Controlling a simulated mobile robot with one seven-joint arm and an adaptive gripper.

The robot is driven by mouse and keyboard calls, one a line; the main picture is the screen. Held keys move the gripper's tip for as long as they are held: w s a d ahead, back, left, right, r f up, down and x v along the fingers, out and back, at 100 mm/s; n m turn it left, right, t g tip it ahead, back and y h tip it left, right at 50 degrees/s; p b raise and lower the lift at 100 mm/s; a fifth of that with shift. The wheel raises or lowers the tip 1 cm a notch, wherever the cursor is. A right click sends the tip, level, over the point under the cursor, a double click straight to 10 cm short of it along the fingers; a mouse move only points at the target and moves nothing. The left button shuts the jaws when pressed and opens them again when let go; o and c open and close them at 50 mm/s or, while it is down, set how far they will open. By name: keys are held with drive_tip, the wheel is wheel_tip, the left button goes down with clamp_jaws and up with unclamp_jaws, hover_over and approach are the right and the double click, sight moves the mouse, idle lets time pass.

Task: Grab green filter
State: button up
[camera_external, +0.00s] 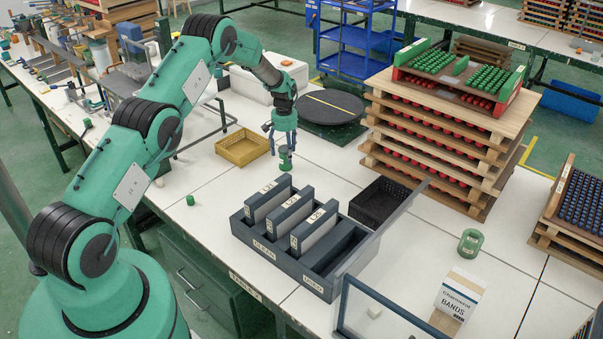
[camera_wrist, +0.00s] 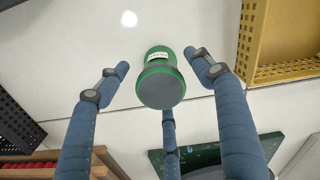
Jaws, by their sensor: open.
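A green cylinder (camera_external: 285,158) with a grey end and a white label stands on the white table. I take it to be the green filter. It also shows in the wrist view (camera_wrist: 160,82), grey top towards the camera, lying between the fingertips there. My gripper (camera_external: 283,138) points down just above and around its top; it also shows in the wrist view (camera_wrist: 158,62). Its three fingers are spread, with visible gaps to the cylinder in the wrist view. Exact height above it is hard to tell.
A yellow tray (camera_external: 233,160) stands to the left of the cylinder, a dark round turntable (camera_external: 345,98) behind right. A grey slotted rack (camera_external: 283,262) and a black crate (camera_external: 360,222) are in front. Stacked wooden pallets (camera_external: 385,150) rise at the right. Clear table surrounds the cylinder.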

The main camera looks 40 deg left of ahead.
drive_tip(key=shift+f, duration=1)
drive_tip(key=c, duration=1.3)
drive_tip(key=shift+r, duration=0.15)
drive_tip(key=shift+r, duration=1.6)
drive_tip(key=s+d, duration=0.1)
drive_tip(key=s, duration=0.4)
drive_tip(key=s+d+r, duration=0.1)
drive_tip(key=s+d, duration=0.1)
drive_tip(key=s, duration=0.3)
drive_tip(key=s+d, duration=0.1)
drive_tip(key=s, duration=0.4)
drive_tip(key=shift+s+d+r, duration=0.15)
drive_tip(key=shift+d+r, duration=0.15)
drive_tip(key=shift+d, duration=0.05)
